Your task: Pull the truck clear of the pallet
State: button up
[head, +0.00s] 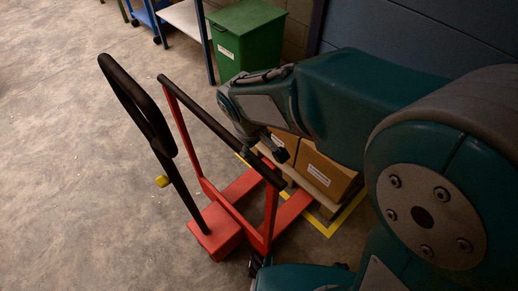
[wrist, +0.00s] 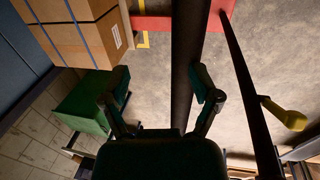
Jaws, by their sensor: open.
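The red pallet truck (head: 215,236) stands on the floor in the head view, with a tall black loop handle (head: 140,105) at left and a red frame topped by a black bar (head: 222,128). Its red forks run toward the pallet (head: 325,197), which carries cardboard boxes (head: 324,174); the fork tips are hidden. My gripper (head: 276,146) is open near the bar. In the wrist view the black bar (wrist: 185,65) passes between the open fingers of my gripper (wrist: 165,88), nearer the right finger. I cannot tell whether it touches.
A yellow floor line (head: 346,211) edges the pallet spot. A green bin (head: 246,35) stands behind it by the wall. A table (head: 186,20) and a blue trolley (head: 150,18) stand at the back. The floor at left (head: 60,150) is clear.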

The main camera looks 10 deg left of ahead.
notch_tip(320, 180, down, 2)
jog(key=shift+w+d+f, duration=0.15)
jog(key=shift+d, duration=0.1)
jog(key=c, duration=0.5)
grip_shut()
jog(key=shift+w, duration=0.1)
jog(key=shift+d, duration=0.1)
